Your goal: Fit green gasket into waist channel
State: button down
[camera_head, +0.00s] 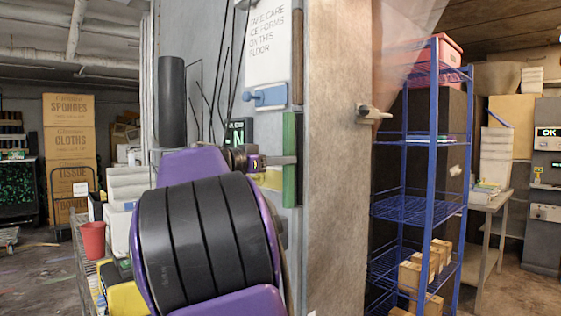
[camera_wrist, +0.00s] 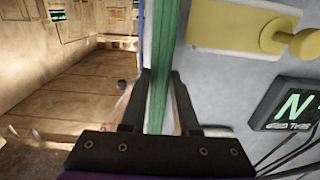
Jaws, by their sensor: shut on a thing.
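A green gasket (camera_head: 289,165) stands as an upright strip at the edge of the grey wall, beside the wooden-looking wall end. My gripper (camera_head: 293,160) reaches it from the left at mid-height, behind my purple and black arm. In the wrist view, my gripper (camera_wrist: 158,80) has one dark finger on each side of the green gasket (camera_wrist: 168,45) and is shut on it. A brown strip (camera_head: 297,50) runs along the same edge above the gasket. The waist channel cannot be clearly made out, and I cannot tell whether the gasket sits in it.
A blue latch (camera_head: 265,96) and a white notice (camera_head: 268,40) are on the wall above. A yellow latch (camera_wrist: 245,30) and a box marked N (camera_wrist: 292,108) are close right in the wrist view.

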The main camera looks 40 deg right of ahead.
jog(key=shift+w+d, duration=0.1)
jog(key=shift+d, duration=1.45)
jog(key=c, duration=0.6)
grip_release()
jog(key=shift+d, duration=0.15)
jog(key=shift+o, duration=0.3)
jog(key=o, duration=0.5)
jog(key=shift+o, duration=0.2)
jog(key=a, duration=0.7)
jog(key=shift+s, duration=0.25)
jog(key=shift+a, duration=0.15)
jog(key=s+a, duration=0.1)
jog(key=a, duration=1.6)
jog(key=shift+s, duration=0.2)
